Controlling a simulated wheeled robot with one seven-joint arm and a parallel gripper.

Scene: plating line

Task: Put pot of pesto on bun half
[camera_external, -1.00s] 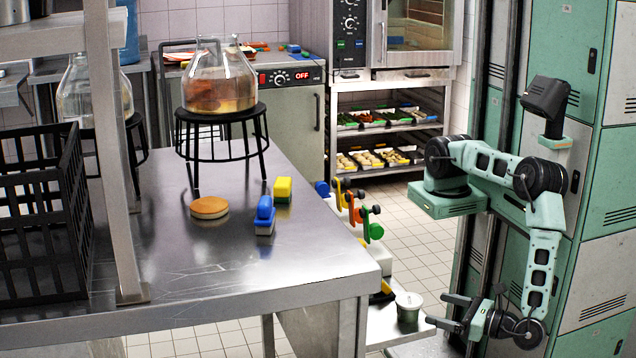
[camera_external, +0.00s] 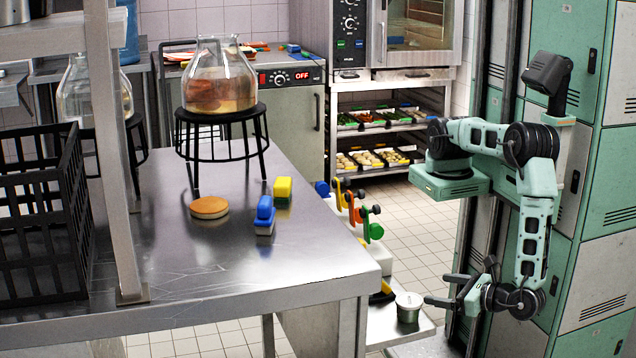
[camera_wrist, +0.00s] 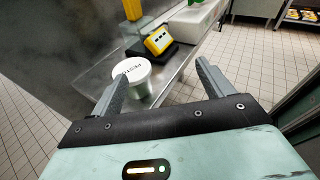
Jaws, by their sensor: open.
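The pot of pesto (camera_external: 408,307) is a small metal-grey tub with a white lid. It stands upright on a low shelf to the right of the steel table. In the wrist view the pot (camera_wrist: 138,78) shows lettering on its lid and sits ahead of my gripper, toward the left finger. My gripper (camera_external: 440,288) is open and empty, just right of the pot. Its two fingers (camera_wrist: 160,82) are spread wide in the wrist view. The bun half (camera_external: 209,207) lies on the steel table, orange-brown on top with a pale edge.
Blue (camera_external: 264,215) and yellow (camera_external: 283,190) sponge-like blocks lie on the steel table (camera_external: 200,265). A glass jar on a black stand (camera_external: 220,113) stands behind the bun. A black crate (camera_external: 40,220) is at left. A yellow device (camera_wrist: 159,41) sits beyond the pot.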

